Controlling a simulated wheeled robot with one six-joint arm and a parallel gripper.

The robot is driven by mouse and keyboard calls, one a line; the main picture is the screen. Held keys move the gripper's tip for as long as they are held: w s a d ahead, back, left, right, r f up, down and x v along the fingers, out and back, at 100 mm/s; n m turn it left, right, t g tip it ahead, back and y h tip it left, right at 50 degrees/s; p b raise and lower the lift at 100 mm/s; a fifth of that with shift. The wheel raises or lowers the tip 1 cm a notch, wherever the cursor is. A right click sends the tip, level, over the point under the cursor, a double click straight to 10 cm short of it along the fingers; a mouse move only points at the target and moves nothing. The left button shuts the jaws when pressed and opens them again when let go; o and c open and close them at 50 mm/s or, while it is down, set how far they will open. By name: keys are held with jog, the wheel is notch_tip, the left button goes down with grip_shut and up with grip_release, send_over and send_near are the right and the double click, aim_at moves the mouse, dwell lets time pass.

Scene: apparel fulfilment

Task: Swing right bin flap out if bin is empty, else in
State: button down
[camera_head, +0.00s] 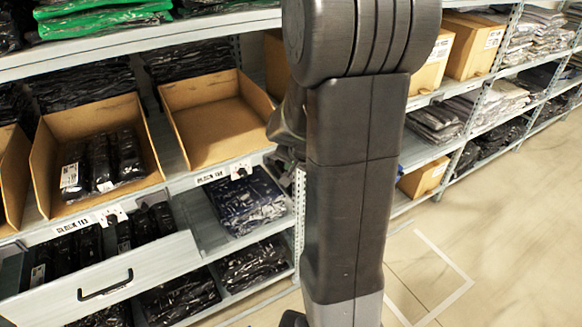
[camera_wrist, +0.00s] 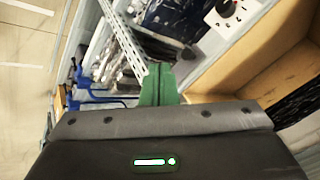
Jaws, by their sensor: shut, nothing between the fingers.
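The right bin (camera_head: 212,128) is an open cardboard tray on the middle shelf; its floor looks bare in the head view. It also shows at the right of the wrist view (camera_wrist: 250,62), with something black at that picture's edge; I cannot tell whether that lies inside. Its flap (camera_head: 241,170) is a small white plate with a black knob on the shelf edge below it, also seen at the top of the wrist view (camera_wrist: 222,22). My gripper (camera_wrist: 158,72) shows green fingers, shut and empty, apart from the flap. My arm hides it in the head view.
The left bin (camera_head: 40,165) holds several black packets and has its own white flap (camera_head: 114,215). A drawer front (camera_head: 110,283) with a black handle stands out below. A perforated shelf post (camera_head: 299,205) is beside my arm. Open floor (camera_head: 510,220) lies at right.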

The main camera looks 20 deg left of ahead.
jog(key=shift+s+d+r, duration=0.15)
jog(key=shift+s+r, duration=0.65)
jog(key=shift+r, duration=0.25)
jog(key=shift+s+d+r, duration=0.15)
jog(key=shift+s+r, duration=0.6)
jog(key=shift+r, duration=0.3)
jog(key=w+a+f, duration=0.3)
jog(key=w+f, duration=0.4)
jog(key=f, duration=0.1)
jog(key=shift+w+f, duration=0.15)
jog(key=shift+w, duration=0.05)
